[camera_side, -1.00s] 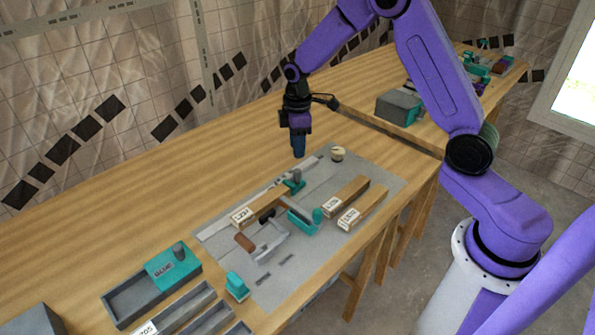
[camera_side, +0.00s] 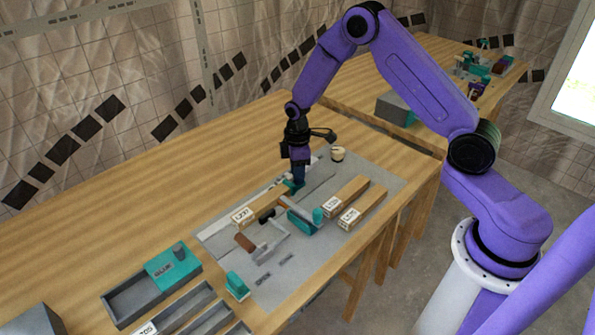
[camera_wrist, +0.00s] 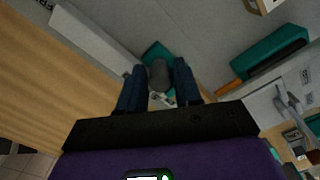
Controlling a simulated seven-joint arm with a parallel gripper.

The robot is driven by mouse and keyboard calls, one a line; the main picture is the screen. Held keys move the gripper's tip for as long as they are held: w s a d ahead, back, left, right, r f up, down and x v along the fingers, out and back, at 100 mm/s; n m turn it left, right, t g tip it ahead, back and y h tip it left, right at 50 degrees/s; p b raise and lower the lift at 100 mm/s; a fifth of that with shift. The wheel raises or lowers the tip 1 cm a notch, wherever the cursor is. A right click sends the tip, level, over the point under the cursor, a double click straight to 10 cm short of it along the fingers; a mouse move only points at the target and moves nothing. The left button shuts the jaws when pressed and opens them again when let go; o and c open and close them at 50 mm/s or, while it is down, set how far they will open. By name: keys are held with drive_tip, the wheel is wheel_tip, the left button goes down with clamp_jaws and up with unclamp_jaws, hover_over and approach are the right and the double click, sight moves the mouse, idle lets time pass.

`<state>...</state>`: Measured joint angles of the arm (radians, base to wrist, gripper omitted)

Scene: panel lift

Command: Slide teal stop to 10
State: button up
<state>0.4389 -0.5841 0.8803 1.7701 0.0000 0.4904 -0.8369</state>
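The teal stop (camera_side: 289,185) sits on the grey board along the long rail, at the end of a labelled wooden block (camera_side: 258,208). In the wrist view the teal stop (camera_wrist: 154,50) shows behind its grey upright knob (camera_wrist: 159,76). My gripper (camera_side: 299,188) is lowered onto the stop and hides much of it in the side view. In the wrist view my gripper (camera_wrist: 159,68) has its two dark blue fingers on either side of the knob, with small gaps showing. The scale marks are too small to read.
Two labelled wooden blocks (camera_side: 347,196) lie to the right. A teal clamp-like piece (camera_side: 303,220) and a brown-handled tool (camera_side: 245,243) lie on the grey board (camera_side: 222,232). A round pale-topped piece (camera_side: 337,153) stands behind. A tray with a teal block (camera_side: 173,268) is at front left.

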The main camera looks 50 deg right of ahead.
clamp_jaws()
drive_tip(key=shift+d, duration=2.85)
drive_tip(key=shift+o, duration=1)
unclamp_jaws()
drive_tip(key=shift+a, duration=0.1)
wheel_tip(320, 180, up, 17)
drive_tip(key=shift+r, duration=0.2)
